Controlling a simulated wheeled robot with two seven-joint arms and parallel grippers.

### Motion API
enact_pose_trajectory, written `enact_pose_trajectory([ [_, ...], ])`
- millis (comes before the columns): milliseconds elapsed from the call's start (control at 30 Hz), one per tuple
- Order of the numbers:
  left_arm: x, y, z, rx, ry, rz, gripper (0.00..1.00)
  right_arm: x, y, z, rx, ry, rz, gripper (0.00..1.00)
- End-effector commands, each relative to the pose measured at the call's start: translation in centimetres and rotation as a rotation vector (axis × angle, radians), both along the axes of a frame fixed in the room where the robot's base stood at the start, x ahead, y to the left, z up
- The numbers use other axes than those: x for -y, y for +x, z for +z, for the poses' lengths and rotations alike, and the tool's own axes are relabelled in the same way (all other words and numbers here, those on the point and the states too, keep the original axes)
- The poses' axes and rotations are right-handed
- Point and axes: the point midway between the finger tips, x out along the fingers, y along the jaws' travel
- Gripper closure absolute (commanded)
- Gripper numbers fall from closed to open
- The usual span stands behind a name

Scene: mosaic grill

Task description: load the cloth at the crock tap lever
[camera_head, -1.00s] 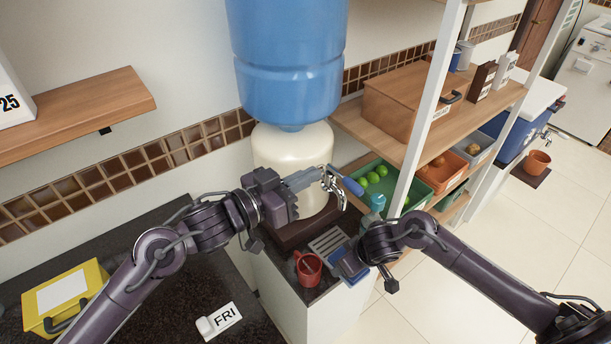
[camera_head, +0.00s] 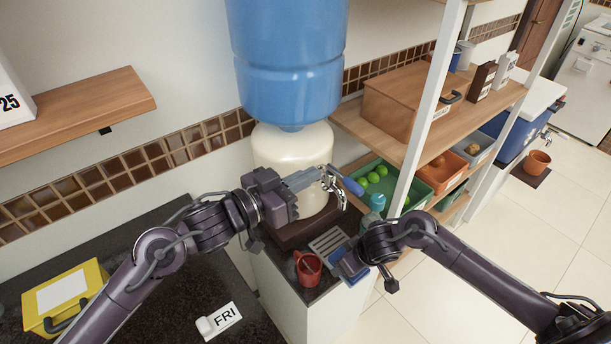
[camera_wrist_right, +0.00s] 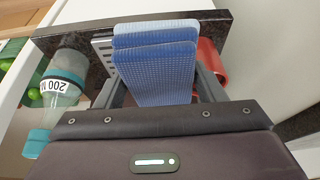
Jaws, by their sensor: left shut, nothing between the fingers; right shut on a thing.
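The white crock (camera_head: 285,155) stands with a blue water bottle (camera_head: 285,60) on top. Its chrome tap (camera_head: 334,192) has a blue lever (camera_head: 353,187). My left gripper (camera_head: 318,177) is shut and empty, its tips right by the tap; I cannot tell if they touch it. My right gripper (camera_head: 358,260) is shut on a folded blue cloth (camera_wrist_right: 155,65), low in front of the crock and below the tap. In the head view the cloth (camera_head: 352,274) is partly hidden by the gripper. In the right wrist view it sits between the two fingers.
A red mug (camera_head: 308,268) and a slotted drip tray (camera_head: 328,242) are on the dark counter under the tap. A teal-capped bottle (camera_wrist_right: 60,90) is beside the right gripper. Shelves with a green crate (camera_head: 412,192) of fruit stand right. A yellow box (camera_head: 65,298) and FRI block (camera_head: 219,320) lie left.

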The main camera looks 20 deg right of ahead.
Motion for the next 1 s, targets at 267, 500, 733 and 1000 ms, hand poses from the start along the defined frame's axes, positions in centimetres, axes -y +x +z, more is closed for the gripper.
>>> enact_pose_trajectory([
  [267,0.0,0.0,2.3,0.0,0.0,0.0,1.0,-0.5,-1.3,1.6,-0.002,-0.001,0.001,0.55],
  [500,0.0,0.0,4.5,0.0,0.0,0.0,1.0,-1.2,-3.1,3.0,-0.002,0.0,0.001,0.55],
  [733,0.0,0.0,6.1,0.0,0.0,0.0,1.0,-1.8,-4.5,4.0,-0.001,0.001,0.0,0.55],
  [1000,0.0,0.0,6.0,0.0,0.0,0.0,1.0,-1.9,-4.7,4.0,0.0,0.0,0.001,0.55],
])
